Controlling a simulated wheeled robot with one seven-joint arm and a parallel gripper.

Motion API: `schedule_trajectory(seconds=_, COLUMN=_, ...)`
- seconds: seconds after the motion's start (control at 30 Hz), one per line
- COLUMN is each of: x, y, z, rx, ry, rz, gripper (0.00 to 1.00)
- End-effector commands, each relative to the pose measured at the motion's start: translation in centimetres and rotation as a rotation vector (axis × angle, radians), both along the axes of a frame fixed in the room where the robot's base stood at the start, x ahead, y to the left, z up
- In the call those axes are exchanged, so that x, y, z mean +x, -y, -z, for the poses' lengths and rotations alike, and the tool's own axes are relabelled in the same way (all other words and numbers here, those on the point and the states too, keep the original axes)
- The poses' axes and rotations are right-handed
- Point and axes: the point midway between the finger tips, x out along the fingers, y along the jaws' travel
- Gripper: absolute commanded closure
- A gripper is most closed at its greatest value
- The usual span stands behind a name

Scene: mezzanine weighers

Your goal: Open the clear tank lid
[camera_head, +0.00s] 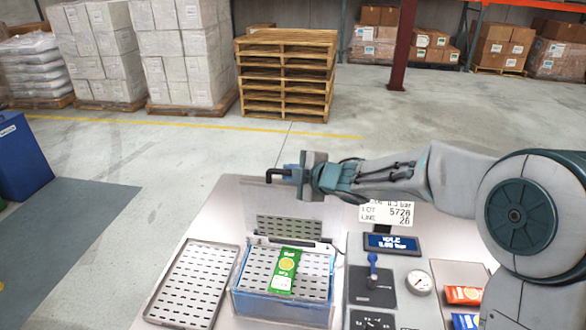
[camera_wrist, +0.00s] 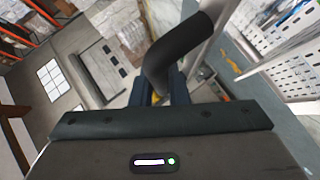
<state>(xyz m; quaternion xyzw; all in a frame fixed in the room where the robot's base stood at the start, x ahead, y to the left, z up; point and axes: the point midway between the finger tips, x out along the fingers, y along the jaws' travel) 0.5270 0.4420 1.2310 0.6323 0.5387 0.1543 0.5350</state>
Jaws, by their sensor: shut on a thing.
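The clear tank (camera_head: 283,308) is a bluish see-through box on the bench, with a slotted plate inside. A green packet (camera_head: 283,272) with an orange round picture lies on that plate. The clear lid (camera_head: 262,204) stands raised at the tank's rear edge, tilted up, and the tank's top is uncovered. My gripper (camera_head: 300,176) is at the lid's upper edge, shut on the black handle (camera_head: 277,173). The bent handle (camera_wrist: 178,52) also shows between my fingers (camera_wrist: 165,92) in the wrist view. My gripper hides part of the lid's upper edge.
A slotted metal tray (camera_head: 194,284) lies left of the tank. To the right are a display (camera_head: 391,243), a lever panel (camera_head: 372,285), a gauge (camera_head: 419,283) and a tray with orange and blue packets (camera_head: 463,295). A blue bin (camera_head: 20,160) stands far left.

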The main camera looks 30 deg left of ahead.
Motion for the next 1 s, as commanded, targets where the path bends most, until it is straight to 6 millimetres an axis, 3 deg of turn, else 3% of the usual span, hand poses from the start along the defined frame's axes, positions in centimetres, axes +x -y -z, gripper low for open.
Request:
schedule_trajectory(seconds=0.57, x=0.42, y=-0.1, z=-0.13, rx=-0.005, ry=-0.029, rz=0.001, gripper=1.0)
schedule_trajectory(seconds=0.6, x=0.42, y=-0.1, z=-0.13, rx=-0.005, ry=-0.029, rz=0.001, gripper=0.83)
schedule_trajectory(seconds=0.67, x=0.42, y=-0.09, z=-0.12, rx=-0.005, ry=-0.029, rz=0.001, gripper=0.66)
schedule_trajectory(seconds=1.0, x=0.36, y=0.05, z=-0.11, rx=-0.006, ry=-0.028, rz=0.001, gripper=0.64)
